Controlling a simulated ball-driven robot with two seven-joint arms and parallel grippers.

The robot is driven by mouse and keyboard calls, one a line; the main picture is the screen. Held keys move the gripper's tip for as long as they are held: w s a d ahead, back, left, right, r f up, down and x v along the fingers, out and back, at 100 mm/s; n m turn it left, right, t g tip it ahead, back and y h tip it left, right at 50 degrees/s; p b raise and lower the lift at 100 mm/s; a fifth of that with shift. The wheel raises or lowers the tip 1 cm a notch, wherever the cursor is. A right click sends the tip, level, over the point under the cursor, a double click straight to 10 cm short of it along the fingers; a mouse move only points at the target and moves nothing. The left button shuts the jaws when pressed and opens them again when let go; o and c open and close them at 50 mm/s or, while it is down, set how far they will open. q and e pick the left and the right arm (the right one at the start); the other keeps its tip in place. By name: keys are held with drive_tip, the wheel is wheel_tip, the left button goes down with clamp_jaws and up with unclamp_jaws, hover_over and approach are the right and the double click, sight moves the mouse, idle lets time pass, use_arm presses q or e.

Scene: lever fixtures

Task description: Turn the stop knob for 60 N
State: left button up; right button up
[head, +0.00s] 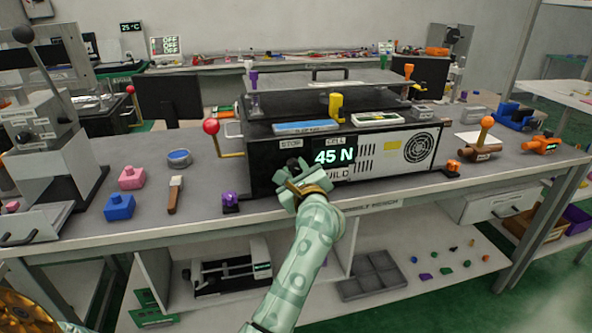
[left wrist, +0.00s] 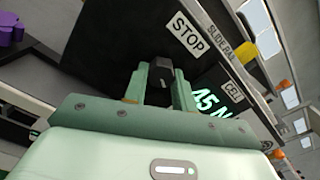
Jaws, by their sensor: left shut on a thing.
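The stop knob (left wrist: 160,73) is a small black knob on the dark front of the machine, below the white STOP label (left wrist: 187,35). In the head view the STOP label (head: 291,143) also shows, with the knob (head: 294,164) partly hidden by my gripper. My left gripper (left wrist: 160,85) has one finger on each side of the knob and is shut on it; in the head view the gripper (head: 300,182) is in front of the panel. The green display (head: 334,156) reads 45 N; it also shows in the left wrist view (left wrist: 210,103). My right gripper is not identifiable.
A red-balled lever (head: 211,127) stands at the machine's left side. A purple part (head: 230,201) lies at the bench edge left of my gripper. Pink (head: 132,178) and blue (head: 119,207) blocks and a brush-like tool (head: 175,194) lie further left.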

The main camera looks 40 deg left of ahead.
drive_tip(key=shift+w+r, duration=0.1)
use_arm(q)
drive_tip(key=m+p, duration=0.3)
drive_tip(key=shift+s+r, duration=0.1)
drive_tip(key=shift+r, duration=0.15)
drive_tip(key=m+p, duration=0.4)
drive_tip(key=m, duration=0.1)
drive_tip(key=shift+a, duration=0.1)
drive_tip(key=m+p, duration=0.4)
drive_tip(key=m, duration=0.1)
drive_tip(key=shift+s+m, duration=0.1)
drive_tip(key=shift+m, duration=0.3)
drive_tip(key=shift+f+m+p, duration=0.15)
drive_tip(key=shift+m+p, duration=1.2)
drive_tip(key=shift+m, duration=0.55)
use_arm(e)
drive_tip(key=w+r+t, duration=0.1)
drive_tip(key=w+r, duration=0.4)
drive_tip(key=r, duration=0.7)
drive_tip(key=shift+r, duration=0.3)
use_arm(q)
drive_tip(key=o, duration=1)
drive_tip(key=shift+f, duration=0.1)
use_arm(e)
drive_tip(key=shift+s+r, duration=0.1)
